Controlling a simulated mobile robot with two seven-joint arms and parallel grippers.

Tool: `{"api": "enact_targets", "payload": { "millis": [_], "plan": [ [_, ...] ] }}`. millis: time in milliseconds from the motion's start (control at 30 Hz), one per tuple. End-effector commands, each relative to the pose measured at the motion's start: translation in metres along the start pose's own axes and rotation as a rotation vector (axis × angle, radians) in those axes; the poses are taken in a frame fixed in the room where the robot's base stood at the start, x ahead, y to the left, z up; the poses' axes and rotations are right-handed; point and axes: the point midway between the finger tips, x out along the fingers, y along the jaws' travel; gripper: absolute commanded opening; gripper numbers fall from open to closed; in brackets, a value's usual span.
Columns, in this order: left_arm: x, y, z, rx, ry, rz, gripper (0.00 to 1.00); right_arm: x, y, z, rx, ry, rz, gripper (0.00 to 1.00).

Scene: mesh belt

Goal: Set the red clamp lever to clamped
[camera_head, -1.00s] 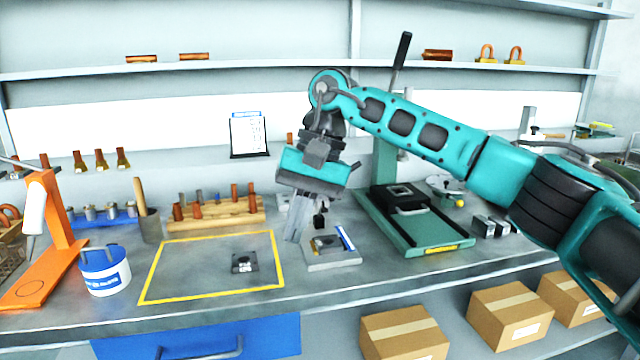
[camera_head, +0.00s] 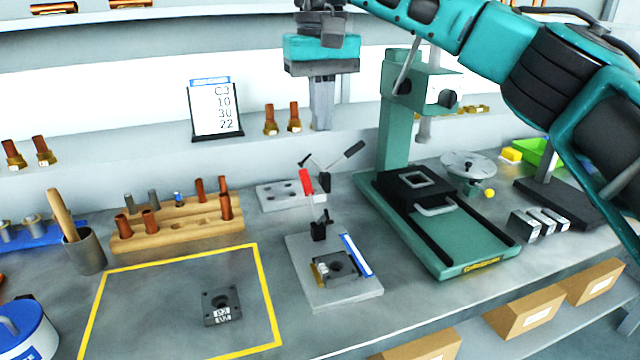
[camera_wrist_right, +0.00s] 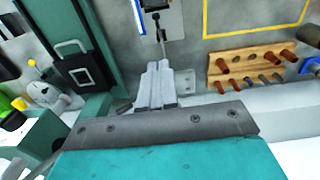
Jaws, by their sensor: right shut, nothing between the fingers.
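The red clamp lever (camera_head: 306,182) stands up, nearly upright, on a black toggle clamp (camera_head: 320,228). The clamp is fixed at the back of a grey fixture plate (camera_head: 350,294) that carries a dark block (camera_head: 338,266) and a blue-and-white strip. My right gripper (camera_head: 321,126) points down above and behind the lever, apart from it in the head view. Its fingers are together and empty. In the right wrist view the fingers (camera_wrist_right: 157,68) point toward the clamp, and the red grip is not visible there. My left gripper is not in view.
A second toggle clamp on a grey plate (camera_head: 275,196) stands just behind. A green press (camera_head: 440,245) is close on the right. A wooden rack with copper parts (camera_head: 180,232) and a yellow-outlined area with a dark block (camera_head: 222,306) lie left.

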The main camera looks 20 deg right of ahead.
Motion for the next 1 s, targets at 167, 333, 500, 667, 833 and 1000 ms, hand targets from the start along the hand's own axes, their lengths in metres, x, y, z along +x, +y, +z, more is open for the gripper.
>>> {"api": "enact_targets", "payload": {
  "millis": [167, 333, 500, 667, 833, 1000],
  "plan": [
    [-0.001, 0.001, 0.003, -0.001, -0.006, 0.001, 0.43, 0.0, 0.0, 0.0, 0.0, 0.001, 0.001, 0.0],
    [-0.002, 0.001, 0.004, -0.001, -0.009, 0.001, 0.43, 0.0, 0.0, 0.0, 0.0, 0.0, 0.0, 0.0],
    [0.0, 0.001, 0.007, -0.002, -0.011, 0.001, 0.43, 0.012, 0.001, 0.0, 0.0, -0.001, 0.0, 0.0],
    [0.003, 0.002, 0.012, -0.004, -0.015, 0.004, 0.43, 0.041, 0.0, 0.0, -0.001, -0.002, 0.001, 0.0],
    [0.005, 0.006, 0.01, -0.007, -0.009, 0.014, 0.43, 0.079, 0.0, 0.0, -0.002, -0.002, 0.001, 0.0],
    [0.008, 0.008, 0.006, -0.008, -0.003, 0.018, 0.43, 0.109, 0.001, 0.005, -0.002, -0.001, 0.0, 0.0]
  ]
}}
